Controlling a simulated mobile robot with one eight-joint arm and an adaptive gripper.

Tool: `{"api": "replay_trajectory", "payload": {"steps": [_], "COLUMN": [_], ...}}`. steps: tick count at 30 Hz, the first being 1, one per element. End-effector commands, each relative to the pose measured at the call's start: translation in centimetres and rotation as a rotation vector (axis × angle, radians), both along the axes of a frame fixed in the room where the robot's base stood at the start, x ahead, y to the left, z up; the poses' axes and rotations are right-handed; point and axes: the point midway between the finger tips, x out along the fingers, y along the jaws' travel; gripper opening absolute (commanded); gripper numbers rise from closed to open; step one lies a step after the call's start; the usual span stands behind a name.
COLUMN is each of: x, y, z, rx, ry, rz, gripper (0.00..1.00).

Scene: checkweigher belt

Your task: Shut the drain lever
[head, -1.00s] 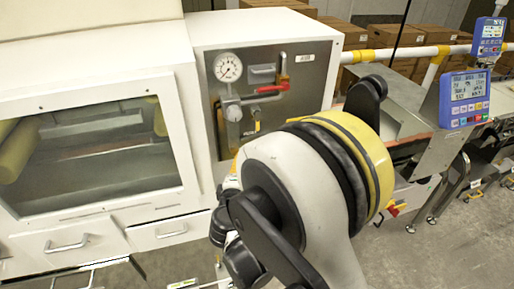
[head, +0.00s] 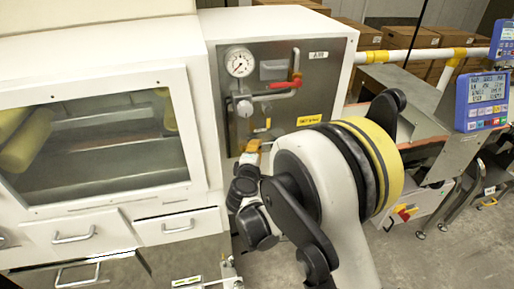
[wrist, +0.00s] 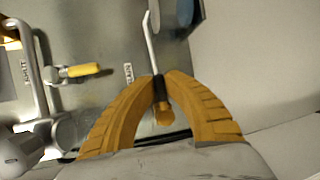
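The valve panel (head: 330,85) carries the pipework. In the wrist view, a thin bent metal lever (wrist: 151,40) with a black sleeve and an amber end runs between my fingers; it appears to be the drain lever, though its label is not readable. My gripper (wrist: 162,77) has its orange fingers curved in, with the tips nearly together on both sides of the black sleeve. A second, yellow-handled valve (wrist: 82,70) sits to the left, apart from my fingers. In the head view, my gripper (head: 252,147) is at the panel's lower part; my arm partly hides that area.
A red-handled lever (head: 285,85) and a pressure gauge (head: 240,62) are on the panel above my gripper. A grey pipe (wrist: 32,65) and a rounded fitting (wrist: 20,153) lie left of my fingers. A windowed white cabinet (head: 205,130) stands left, a blue display (head: 487,100) right.

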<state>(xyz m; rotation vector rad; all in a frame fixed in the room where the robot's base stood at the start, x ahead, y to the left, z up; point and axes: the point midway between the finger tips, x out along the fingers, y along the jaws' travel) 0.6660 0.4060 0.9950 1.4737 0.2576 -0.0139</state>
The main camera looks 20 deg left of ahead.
Motion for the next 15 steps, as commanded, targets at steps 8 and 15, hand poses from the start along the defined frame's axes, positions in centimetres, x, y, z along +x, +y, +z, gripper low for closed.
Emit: {"api": "replay_trajectory", "payload": {"steps": [8,15], "x": [-0.02,0.00], "y": [0.00,-0.03], "z": [-0.02,-0.24], "rx": [0.002,0.046], "ry": [0.001,0.029], "rz": [0.000,-0.001], "gripper": [0.00,0.00]}}
